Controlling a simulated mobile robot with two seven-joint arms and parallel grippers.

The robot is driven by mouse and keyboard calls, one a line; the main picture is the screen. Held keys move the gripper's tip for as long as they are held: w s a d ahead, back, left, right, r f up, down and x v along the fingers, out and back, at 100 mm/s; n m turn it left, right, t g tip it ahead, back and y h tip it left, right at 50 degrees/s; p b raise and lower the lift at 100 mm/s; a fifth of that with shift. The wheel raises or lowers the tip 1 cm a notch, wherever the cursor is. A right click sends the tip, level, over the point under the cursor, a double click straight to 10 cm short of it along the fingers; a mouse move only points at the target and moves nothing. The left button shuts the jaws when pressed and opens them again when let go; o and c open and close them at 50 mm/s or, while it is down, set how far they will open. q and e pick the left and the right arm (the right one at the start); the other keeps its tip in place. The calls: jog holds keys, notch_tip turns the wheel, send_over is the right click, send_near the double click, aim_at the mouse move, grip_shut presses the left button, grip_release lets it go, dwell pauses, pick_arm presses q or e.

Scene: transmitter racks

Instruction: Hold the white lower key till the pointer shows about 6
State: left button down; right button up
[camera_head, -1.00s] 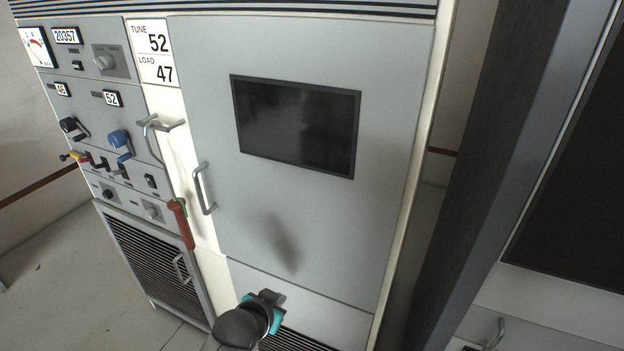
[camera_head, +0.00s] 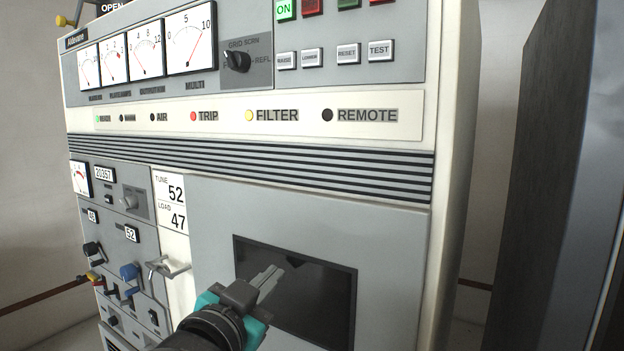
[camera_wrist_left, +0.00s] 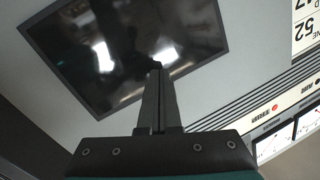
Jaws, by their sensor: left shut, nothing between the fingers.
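The white lower key (camera_head: 312,58) is the second in a row of white keys at the top right of the cabinet; its lettering is small and blurred. Several white meters with red pointers are at the upper left. The largest, the multi meter (camera_head: 190,40), is marked 0, 5 and 10, and its pointer leans right between 5 and 10. My left gripper (camera_head: 271,279) is shut and empty, in front of the dark window, well below the keys. In the left wrist view, its closed fingers (camera_wrist_left: 157,72) overlap the window; the keys are out of that view. My right gripper is not seen.
The raise key (camera_head: 284,60) is close on the left of the lower key; the reset key (camera_head: 348,54) and test key (camera_head: 380,50) are on its right. A selector knob (camera_head: 237,61) and a door handle (camera_head: 168,268) stick out.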

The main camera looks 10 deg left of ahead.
pick_arm(q)
notch_tip(320, 180, up, 17)
jog(key=s+m+t+h, duration=0.2)
jog(key=t, duration=0.3)
jog(key=m+t+h, duration=0.3)
jog(key=t, duration=0.1)
send_near(311, 58)
jog(key=s+a+r, duration=0.3)
jog(key=s+r, duration=0.2)
jog(key=r, duration=0.1)
jog(key=shift+s, duration=0.25)
jog(key=shift+w, duration=0.1)
jog(key=shift+w+d+p, duration=0.5)
jog(key=shift+w+p, duration=0.15)
jog(key=shift+w, duration=0.7)
jog(key=shift+w+d+p, duration=0.5)
jog(key=shift+w+p, duration=0.1)
jog(key=shift+w, duration=0.8)
jog(key=shift+w+d+p, duration=0.5)
jog(key=shift+w+p, duration=0.15)
jog(key=shift+w, duration=0.7)
jog(key=shift+w, duration=0.15)
jog(key=shift+w+d, duration=0.15)
jog(key=shift+w, duration=0.1)
